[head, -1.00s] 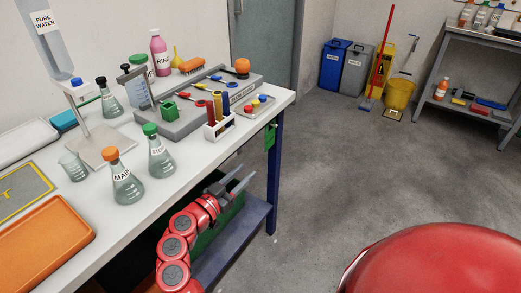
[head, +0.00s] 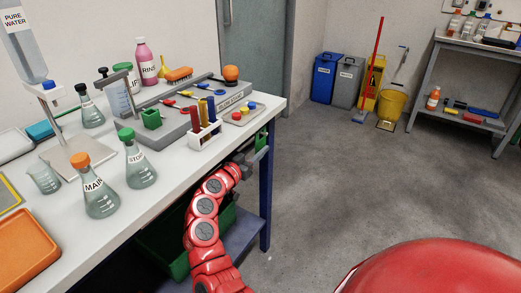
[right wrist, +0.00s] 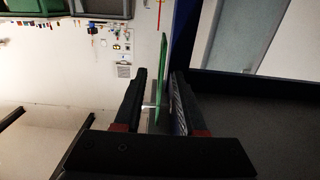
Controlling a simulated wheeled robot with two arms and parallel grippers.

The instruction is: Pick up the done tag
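The done tag, a flat green plate (head: 262,138), hangs at the near right corner of the table, by the blue leg. My right gripper (head: 256,156) is right at it, below the table edge, and hides part of it. In the right wrist view the tag (right wrist: 163,70) shows edge-on as a thin green strip. It stands between the two dark fingertips of my right gripper (right wrist: 160,95). The fingers are apart, with a gap beside the tag. I see no lettering on it. My left gripper is not in view.
The white table (head: 160,165) carries flasks, a test-tube rack (head: 205,135), a grey tool tray and an orange tray (head: 25,250). The blue table leg (head: 266,200) is close to my right gripper. A green bin (head: 170,250) sits below. The floor to the right is clear.

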